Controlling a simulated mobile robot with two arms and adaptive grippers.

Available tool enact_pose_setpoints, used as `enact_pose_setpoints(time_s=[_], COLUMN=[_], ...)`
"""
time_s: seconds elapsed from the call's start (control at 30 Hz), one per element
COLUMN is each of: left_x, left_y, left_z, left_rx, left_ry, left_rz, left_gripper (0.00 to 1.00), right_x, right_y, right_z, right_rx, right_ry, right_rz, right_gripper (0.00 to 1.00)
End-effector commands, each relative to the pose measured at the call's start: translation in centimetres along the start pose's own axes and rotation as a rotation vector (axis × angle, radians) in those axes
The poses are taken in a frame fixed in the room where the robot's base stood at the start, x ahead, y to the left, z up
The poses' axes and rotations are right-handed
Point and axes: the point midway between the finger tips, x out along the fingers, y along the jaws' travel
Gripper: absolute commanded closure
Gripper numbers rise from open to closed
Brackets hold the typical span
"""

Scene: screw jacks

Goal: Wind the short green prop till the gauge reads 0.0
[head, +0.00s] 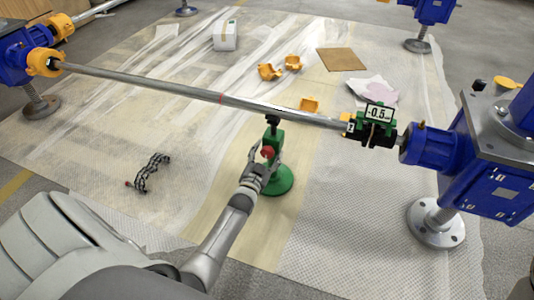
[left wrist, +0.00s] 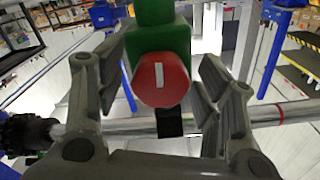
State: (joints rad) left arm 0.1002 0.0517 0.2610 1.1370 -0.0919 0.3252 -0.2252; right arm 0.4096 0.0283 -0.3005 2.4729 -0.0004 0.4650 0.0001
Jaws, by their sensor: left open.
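The short green prop (head: 280,180) stands upright on its round base under the long grey shaft (head: 180,91). Its black top (head: 272,119) is at the shaft's underside; I cannot tell whether they touch. Its red knob (head: 267,152) faces my left gripper (head: 266,162). In the left wrist view the red knob (left wrist: 163,80), with a white stripe, lies between the two spread fingers of my left gripper (left wrist: 160,95), in front of the green body (left wrist: 160,42). The fingers appear apart from the knob. The gauge (head: 379,113) on the shaft reads -0.5.
Blue machine housings (head: 495,160) stand at the right and left (head: 20,55) ends of the shaft. Yellow parts (head: 268,71), a brown board (head: 340,59) and a white box (head: 225,37) lie behind the shaft.

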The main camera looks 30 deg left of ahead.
Motion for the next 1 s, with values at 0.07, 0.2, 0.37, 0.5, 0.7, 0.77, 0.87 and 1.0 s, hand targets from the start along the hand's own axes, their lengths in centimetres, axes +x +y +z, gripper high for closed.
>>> enact_pose_setpoints(time_s=[0.07, 0.2, 0.37, 0.5, 0.7, 0.77, 0.87, 1.0], left_x=[0.0, 0.0, 0.0, 0.0, 0.0, 0.0, 0.0, 0.0], left_y=[0.0, -0.2, -0.7, -1.4, -2.4, -2.6, -3.0, -3.2], left_z=[0.0, -0.4, -1.8, -3.9, -6.8, -7.5, -8.5, -9.2], left_rx=[0.0, 0.0, 0.0, 0.0, 0.001, 0.001, 0.001, 0.0], left_ry=[0.0, 0.001, 0.003, 0.004, 0.003, 0.002, 0.002, 0.0], left_rz=[0.0, -0.001, -0.001, -0.001, -0.001, 0.0, 0.0, 0.0], left_gripper=[0.38, 0.38, 0.38, 0.38, 0.38, 0.38, 0.38, 0.38], right_x=[0.0, 0.0, 0.0, 0.0, 0.0, 0.0, 0.0, 0.0], right_y=[0.0, 0.0, 0.0, 0.0, 0.0, 0.0, 0.0, 0.0], right_z=[0.0, 0.0, 0.0, 0.0, 0.0, 0.0, 0.0, 0.0], right_rx=[0.0, 0.0, 0.0, 0.0, 0.0, 0.0, 0.0, 0.0], right_ry=[0.001, 0.001, 0.001, 0.001, 0.001, 0.001, 0.001, 0.001], right_rz=[0.0, 0.001, 0.001, 0.001, 0.001, 0.001, 0.001, 0.001], right_gripper=[0.09, 0.09, 0.09, 0.09, 0.09, 0.09, 0.09, 0.09])
